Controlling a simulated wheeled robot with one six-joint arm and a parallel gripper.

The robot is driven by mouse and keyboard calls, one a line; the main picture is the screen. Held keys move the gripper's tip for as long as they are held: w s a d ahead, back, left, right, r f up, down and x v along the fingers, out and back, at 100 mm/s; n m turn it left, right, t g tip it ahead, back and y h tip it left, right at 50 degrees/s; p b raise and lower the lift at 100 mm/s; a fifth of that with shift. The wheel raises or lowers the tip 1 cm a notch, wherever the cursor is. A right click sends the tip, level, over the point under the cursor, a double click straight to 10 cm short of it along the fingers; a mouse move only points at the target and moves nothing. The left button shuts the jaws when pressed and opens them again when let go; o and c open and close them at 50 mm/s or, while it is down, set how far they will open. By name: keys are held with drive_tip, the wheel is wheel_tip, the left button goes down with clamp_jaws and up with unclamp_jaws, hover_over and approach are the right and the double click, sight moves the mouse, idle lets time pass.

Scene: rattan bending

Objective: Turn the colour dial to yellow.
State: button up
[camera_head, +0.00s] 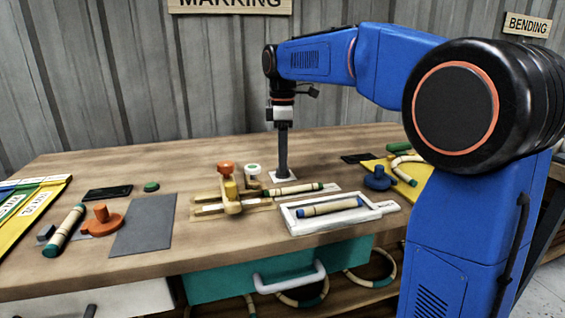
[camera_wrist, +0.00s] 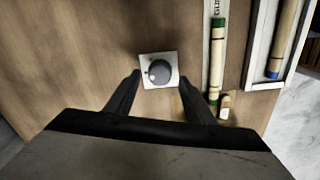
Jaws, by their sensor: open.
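The dial (camera_wrist: 160,71) is a round grey knob on a square white plate (camera_wrist: 146,83) set on the wooden table. A small pale mark shows at the knob's lower left; I cannot read any colour from it. In the head view the white plate (camera_head: 291,177) shows at the foot of my gripper, and the knob is hidden. My gripper (camera_head: 283,173) points straight down over the plate. In the wrist view its dark fingers are apart, one on each side of the dial, with visible gaps. I cannot tell the exact height of the fingertips.
Right of the dial lie a green-ended rattan pole (camera_wrist: 217,60) and a white tray (camera_wrist: 253,50). The head view shows a wooden jig with an orange knob (camera_head: 226,167), a white item with a green top (camera_head: 253,168), and a blue knob (camera_head: 378,178).

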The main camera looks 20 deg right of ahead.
drive_tip(key=shift+f, duration=1.15)
drive_tip(key=shift+c, duration=0.7)
drive_tip(key=c, duration=0.9)
drive_tip(key=shift+m, duration=0.4)
drive_tip(key=m, duration=0.5)
drive_tip(key=shift+m, duration=0.3)
drive_tip(key=m, duration=0.5)
drive_tip(key=shift+m, duration=0.4)
